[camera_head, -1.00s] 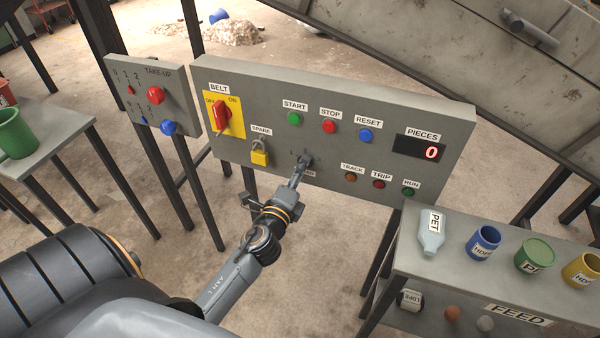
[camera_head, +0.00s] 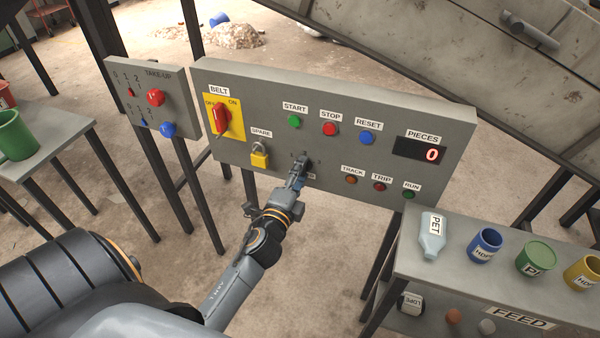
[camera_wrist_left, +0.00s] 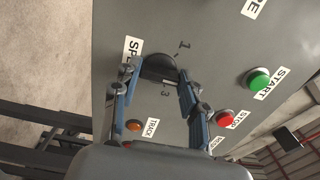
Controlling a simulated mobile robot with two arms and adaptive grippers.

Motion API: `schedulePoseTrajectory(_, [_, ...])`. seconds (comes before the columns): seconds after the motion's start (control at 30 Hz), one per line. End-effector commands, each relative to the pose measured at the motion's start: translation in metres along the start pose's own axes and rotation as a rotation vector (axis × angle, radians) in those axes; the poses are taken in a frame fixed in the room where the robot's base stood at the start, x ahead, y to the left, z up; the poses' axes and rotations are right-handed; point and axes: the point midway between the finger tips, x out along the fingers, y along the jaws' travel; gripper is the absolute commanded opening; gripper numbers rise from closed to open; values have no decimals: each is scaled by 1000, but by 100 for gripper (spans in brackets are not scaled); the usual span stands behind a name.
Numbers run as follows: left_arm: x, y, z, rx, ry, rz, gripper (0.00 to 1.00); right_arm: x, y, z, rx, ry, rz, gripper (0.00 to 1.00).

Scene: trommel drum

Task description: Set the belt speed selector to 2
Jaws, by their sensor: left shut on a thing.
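The belt speed selector is a dark knob (camera_wrist_left: 158,68) on the grey control panel (camera_head: 225,155). In the left wrist view it sits between my two fingers, with the marks 1 and 3 showing beside it and the SPEED label (camera_wrist_left: 131,50) partly covered. My left gripper (camera_wrist_left: 157,72) is shut on the knob. In the head view my left gripper (camera_head: 300,165) reaches the lower middle of the panel and hides most of the knob and its scale. I cannot tell which number the knob points to. My right gripper is not in view.
A yellow padlock (camera_head: 260,156) hangs left of the selector, below the red BELT switch (camera_head: 221,117). START (camera_head: 294,120), STOP (camera_head: 330,129) and RESET (camera_head: 367,137) buttons are above. TRACK, TRIP and RUN lamps are to the right. A feed table (camera_head: 460,262) with containers stands at right.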

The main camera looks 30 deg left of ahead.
Motion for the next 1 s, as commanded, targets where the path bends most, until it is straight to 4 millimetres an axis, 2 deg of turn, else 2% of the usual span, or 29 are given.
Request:
schedulePoseTrajectory(0.1, [0, 1, 0, 1, -1, 1, 12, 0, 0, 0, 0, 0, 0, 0])
schedulePoseTrajectory(0.13, [0, 1, 0, 1, -1, 1, 49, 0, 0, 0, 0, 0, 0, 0])
schedulePoseTrajectory(0.2, [0, 1, 0, 1, -1, 1, 63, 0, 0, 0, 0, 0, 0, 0])
schedulePoseTrajectory(0.23, [0, 1, 0, 2, -1, 1, 66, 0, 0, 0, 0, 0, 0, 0])
schedulePoseTrajectory(0.57, [-3, 1, 0, 1, 0, 2, 66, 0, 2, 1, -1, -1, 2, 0])
schedulePoseTrajectory(0.67, [-13, 1, 0, 0, -1, 3, 66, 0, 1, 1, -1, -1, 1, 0])
schedulePoseTrajectory(1.0, [-66, 1, 0, -1, -2, 3, 66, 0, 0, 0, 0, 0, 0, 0])
